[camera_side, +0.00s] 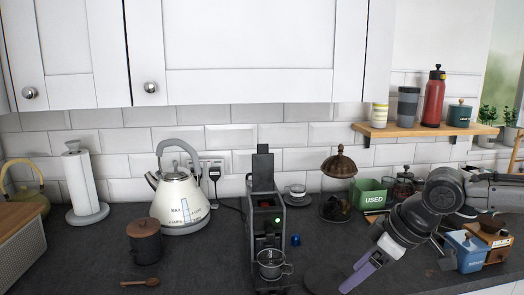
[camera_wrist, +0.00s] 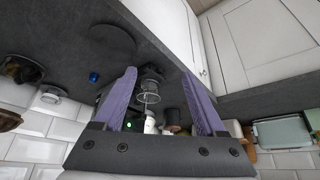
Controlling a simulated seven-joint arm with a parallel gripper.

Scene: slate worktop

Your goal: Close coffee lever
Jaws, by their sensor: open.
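The dark coffee machine (camera_side: 253,235) stands on the worktop in the middle of the side view. Its lever (camera_side: 262,168) stands raised and upright at the top. In the wrist view, which looks upside down, my gripper (camera_wrist: 160,75) is open and empty. The machine's green light and the cup (camera_wrist: 150,88) show between or near the fingers; the lever is not clear there.
A blue capsule (camera_side: 295,240) lies right of the machine. A dark round disc (camera_side: 325,277) lies near my gripper. A white kettle (camera_side: 180,200) and brown-lidded canister (camera_side: 145,243) stand left.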

